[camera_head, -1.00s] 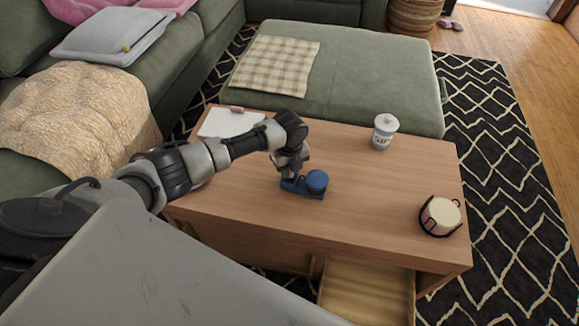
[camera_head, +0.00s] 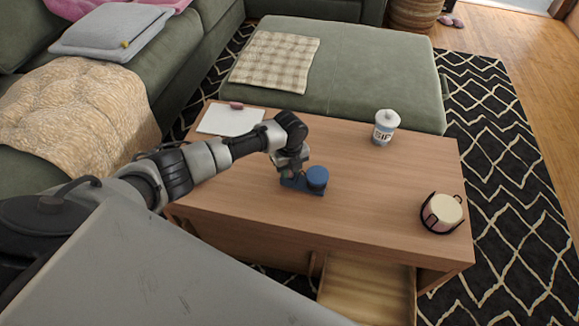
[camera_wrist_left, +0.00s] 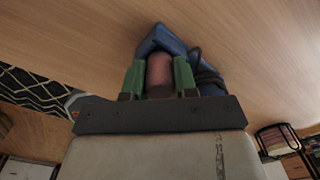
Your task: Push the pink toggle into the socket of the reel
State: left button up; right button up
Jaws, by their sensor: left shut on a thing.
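The blue reel (camera_head: 317,180) stands on the wooden coffee table, with a flat blue base reaching left under my gripper. It also shows in the left wrist view (camera_wrist_left: 172,40), with a dark cord around it at the right. My left gripper (camera_head: 287,174) points down over the left part of that base. In the left wrist view its two green fingers (camera_wrist_left: 159,78) are shut on the pink toggle (camera_wrist_left: 159,72), which lies at the reel's blue base. Whether the toggle is in the socket cannot be seen. In the head view the toggle is hidden. My right gripper is not in view.
On the table (camera_head: 370,215), a white sheet (camera_head: 230,120) with a small pink thing (camera_head: 236,105) lies back left. A white jar (camera_head: 385,127) stands at the back and a cream cup in a dark holder (camera_head: 441,213) at right. The table around the reel is clear.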

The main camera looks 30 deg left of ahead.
pick_arm(q)
jog(key=shift+f, duration=0.2)
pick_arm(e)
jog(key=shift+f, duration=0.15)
pick_arm(q)
jog(key=o, duration=1)
notch_tip(320, 180, up, 4)
jog(key=shift+f+p, duration=0.15)
jog(key=shift+p, duration=0.55)
notch_tip(320, 180, up, 7)
jog(key=shift+r+p, duration=0.1)
jog(key=shift+p, duration=0.85)
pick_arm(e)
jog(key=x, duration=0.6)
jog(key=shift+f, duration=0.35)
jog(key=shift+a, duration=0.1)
